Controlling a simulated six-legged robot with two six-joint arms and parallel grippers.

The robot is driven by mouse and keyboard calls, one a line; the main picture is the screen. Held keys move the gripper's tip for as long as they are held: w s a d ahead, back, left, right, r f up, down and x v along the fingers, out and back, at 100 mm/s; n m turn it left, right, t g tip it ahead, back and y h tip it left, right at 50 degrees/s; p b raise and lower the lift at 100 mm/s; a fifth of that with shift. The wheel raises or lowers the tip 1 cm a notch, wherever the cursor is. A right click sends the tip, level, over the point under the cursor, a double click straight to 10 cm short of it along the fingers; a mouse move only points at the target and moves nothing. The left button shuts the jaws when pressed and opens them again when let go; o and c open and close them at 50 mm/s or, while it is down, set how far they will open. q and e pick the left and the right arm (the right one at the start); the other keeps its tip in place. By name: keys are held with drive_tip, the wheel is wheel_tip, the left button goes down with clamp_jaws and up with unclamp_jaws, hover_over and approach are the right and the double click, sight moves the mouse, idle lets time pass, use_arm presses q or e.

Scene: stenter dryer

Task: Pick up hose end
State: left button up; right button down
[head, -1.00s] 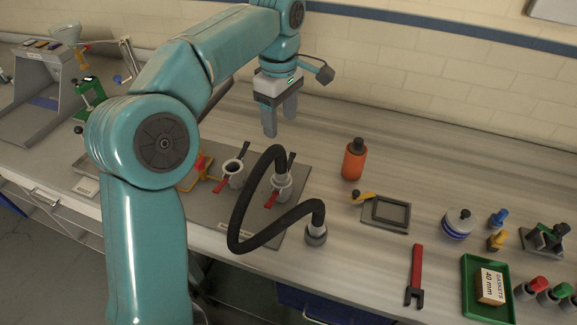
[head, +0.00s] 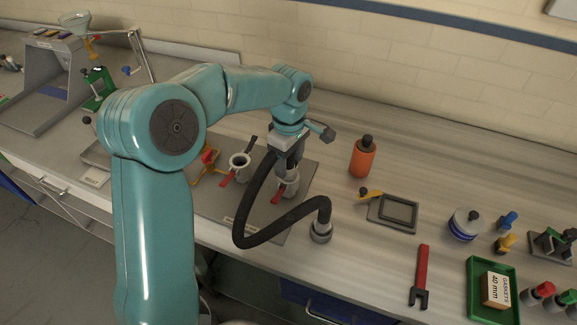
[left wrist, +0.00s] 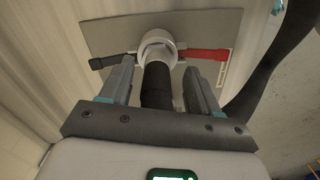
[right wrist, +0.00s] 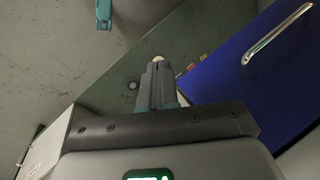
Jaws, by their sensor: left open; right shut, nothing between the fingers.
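The black hose (head: 263,233) loops over the bench, one end at a grey-white fitting with a red lever (head: 289,185), the other at a grey collar (head: 320,233) on the right. My left gripper (head: 289,172) is low over the fitting end, pointing down. In the left wrist view, its open fingers (left wrist: 160,85) stand on either side of the hose's black end (left wrist: 157,84), with gaps visible. That end meets the white fitting (left wrist: 158,45). In the head view the gripper partly hides this end. My right gripper (right wrist: 158,70) is shut and empty, seen only in its wrist view.
A second fitting (head: 239,165) with a red lever stands close left on the same grey plate (head: 208,201). An orange bottle (head: 362,158) stands to the right. A red wrench (head: 419,280) and green tray (head: 478,302) are farther right. The right gripper is near a blue panel (right wrist: 262,75).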

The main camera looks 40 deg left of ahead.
use_arm(q)
drive_tip(key=shift+w+a+f, duration=0.1)
drive_tip(key=shift+w+f, duration=0.05)
drive_tip(key=shift+f, duration=0.4)
drive_tip(key=shift+w+a+f, duration=0.1)
drive_tip(key=shift+w+f, duration=0.05)
drive_tip(key=shift+f, duration=0.35)
drive_tip(key=shift+s+r, duration=0.1)
drive_tip(key=shift+s, duration=0.2)
drive_tip(key=shift+d, duration=0.15)
drive_tip(key=shift+c, duration=0.9)
drive_tip(key=shift+w, duration=0.2)
clamp_jaws()
drive_tip(key=shift+s, duration=0.1)
